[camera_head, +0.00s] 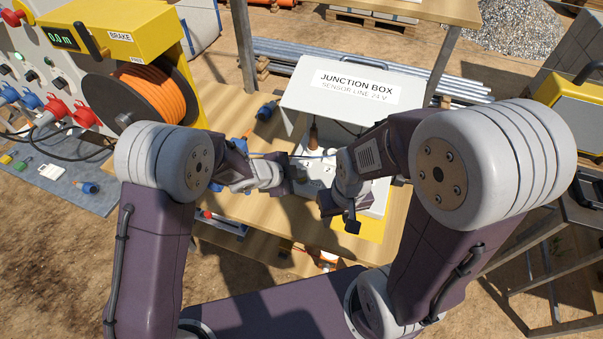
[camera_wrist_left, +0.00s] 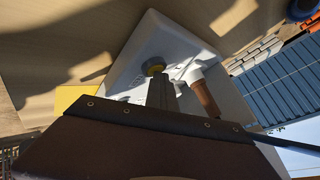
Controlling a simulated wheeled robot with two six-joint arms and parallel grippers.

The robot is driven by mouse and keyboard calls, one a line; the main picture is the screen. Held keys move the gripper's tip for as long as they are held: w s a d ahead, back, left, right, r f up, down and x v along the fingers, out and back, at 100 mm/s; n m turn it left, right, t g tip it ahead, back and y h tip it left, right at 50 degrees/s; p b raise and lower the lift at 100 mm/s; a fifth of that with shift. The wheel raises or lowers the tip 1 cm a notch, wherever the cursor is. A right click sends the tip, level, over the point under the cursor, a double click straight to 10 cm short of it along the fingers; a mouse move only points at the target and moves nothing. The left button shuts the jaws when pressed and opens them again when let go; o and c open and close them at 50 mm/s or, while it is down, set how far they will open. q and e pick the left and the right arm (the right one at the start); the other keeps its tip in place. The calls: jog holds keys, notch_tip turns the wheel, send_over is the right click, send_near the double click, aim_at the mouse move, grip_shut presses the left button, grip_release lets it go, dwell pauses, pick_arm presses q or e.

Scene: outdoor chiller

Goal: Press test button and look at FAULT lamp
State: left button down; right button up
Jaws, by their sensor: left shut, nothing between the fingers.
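The junction box (camera_head: 372,200) sits on the wooden bench, with its labelled white lid (camera_head: 345,92) raised. My left gripper (camera_head: 302,172) is shut and empty, over the left part of the box. In the left wrist view its fingertips (camera_wrist_left: 160,82) point at a round knob-like button (camera_wrist_left: 153,66) with a dull yellow rim; I cannot tell whether they touch it. A brown handle-like part (camera_wrist_left: 206,98) with a white collar is beside the fingers. My right gripper (camera_head: 340,215) is at the box's front, its jaws unclear. No FAULT label or lit lamp is readable.
A yellow cable reel unit (camera_head: 165,85) with orange cable stands to the left, near a panel of blue and red plugs. Metal pipes (camera_head: 290,55) lie behind the bench. A metal-framed table (camera_head: 570,215) is at the right. The bench front (camera_head: 265,215) has some bare wood.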

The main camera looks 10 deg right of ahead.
aim_at(298, 182)
pick_arm(q)
jog(key=shift+s+a+f, duration=0.2)
jog(key=shift+s+f, duration=0.05)
jog(key=shift+f, duration=0.3)
jog(key=shift+r, duration=0.1)
jog(key=r+p, duration=0.6)
jog(key=shift+w+r, duration=0.25)
jog(key=shift+d+f, duration=0.1)
jog(key=shift+w, duration=0.1)
